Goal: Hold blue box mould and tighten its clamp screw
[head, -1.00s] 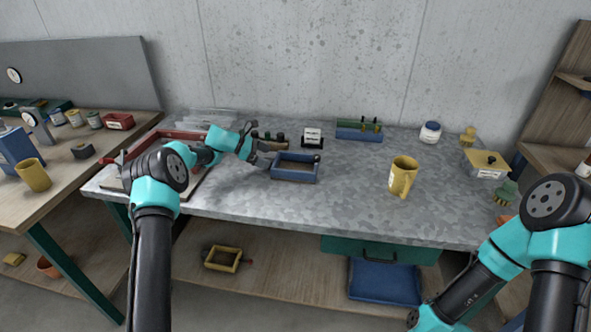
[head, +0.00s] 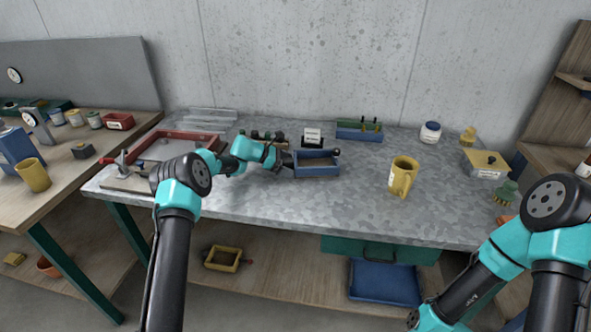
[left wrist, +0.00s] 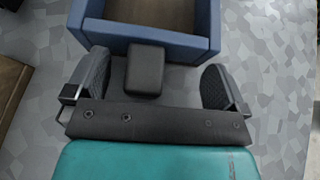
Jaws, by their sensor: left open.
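The blue box mould (head: 317,171), an open frame with a wooden-looking floor, lies on the grey worktop. A dark knob (head: 336,152), perhaps its clamp screw, shows at its right corner. My left gripper (head: 289,160) is at the mould's left end. In the left wrist view the mould (left wrist: 192,48) is at the top. A black block (left wrist: 145,70) at its near wall stands between the two open fingers of my left gripper (left wrist: 155,68), with gaps on both sides. My right arm shows at lower right, but its gripper is out of view.
A yellow mug (head: 403,174) stands right of the mould. A black label stand (head: 312,136) and a blue rack (head: 359,131) stand behind. A red frame (head: 146,140) lies to the left. The worktop in front of the mould is clear.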

